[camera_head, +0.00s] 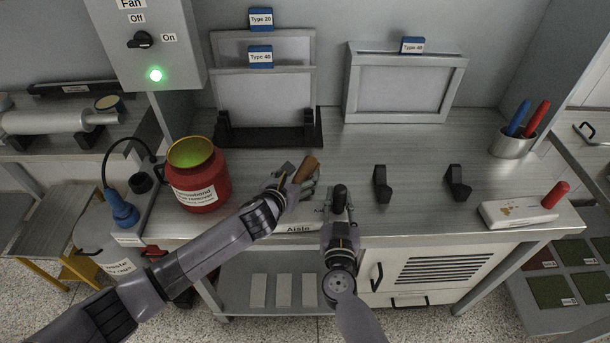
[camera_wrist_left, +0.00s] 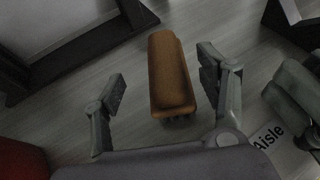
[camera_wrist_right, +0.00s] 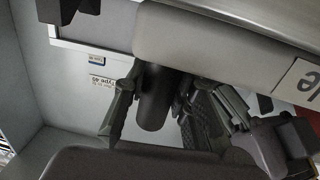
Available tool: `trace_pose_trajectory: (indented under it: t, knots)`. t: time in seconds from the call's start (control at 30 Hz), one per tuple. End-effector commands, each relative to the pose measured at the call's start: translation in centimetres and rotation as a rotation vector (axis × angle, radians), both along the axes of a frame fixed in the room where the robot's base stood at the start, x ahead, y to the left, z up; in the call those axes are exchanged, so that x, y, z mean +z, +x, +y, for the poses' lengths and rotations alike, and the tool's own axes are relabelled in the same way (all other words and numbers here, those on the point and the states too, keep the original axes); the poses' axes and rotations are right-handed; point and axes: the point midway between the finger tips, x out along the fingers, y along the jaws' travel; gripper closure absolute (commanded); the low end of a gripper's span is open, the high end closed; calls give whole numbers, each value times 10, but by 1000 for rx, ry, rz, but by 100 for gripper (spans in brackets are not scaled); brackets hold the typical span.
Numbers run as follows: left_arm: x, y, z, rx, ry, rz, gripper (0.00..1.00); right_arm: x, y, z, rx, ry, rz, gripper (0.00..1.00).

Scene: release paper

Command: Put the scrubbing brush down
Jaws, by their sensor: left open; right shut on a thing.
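The scrubbing brush (camera_head: 306,168) has a brown back and shows large in the left wrist view (camera_wrist_left: 170,75), with dark bristles at its near end. It is over or on the grey worktop; I cannot tell whether it touches. My left gripper (camera_head: 292,182) is open, one finger on each side of the brush, with gaps between. My right gripper (camera_head: 339,208) is shut on a black handle (camera_head: 340,192), also seen as a dark cylinder in the right wrist view (camera_wrist_right: 152,98). The handle seems to belong to a white block labelled Aisle (camera_head: 298,228).
A red container (camera_head: 198,188) stands left of the grippers. Framed screens (camera_head: 265,100) stand behind, in a black rack. Two black holders (camera_head: 382,184) and a white block with a red handle (camera_head: 520,211) are to the right. The worktop (camera_head: 420,150) between is clear.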

Motion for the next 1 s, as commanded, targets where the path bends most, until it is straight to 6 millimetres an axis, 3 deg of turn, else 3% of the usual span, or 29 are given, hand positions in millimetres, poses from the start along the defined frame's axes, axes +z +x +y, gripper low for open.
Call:
trace_pose_trajectory:
  t: [0.33,0.7,1.0]
  knots:
    - [-13,33,-20,2,-1,1,33,1,0,0,0,1,-2,100]
    - [-16,38,-21,1,0,1,33,1,0,0,0,1,-2,100]
    - [-16,38,-21,1,0,1,53,1,0,0,0,1,-2,100]
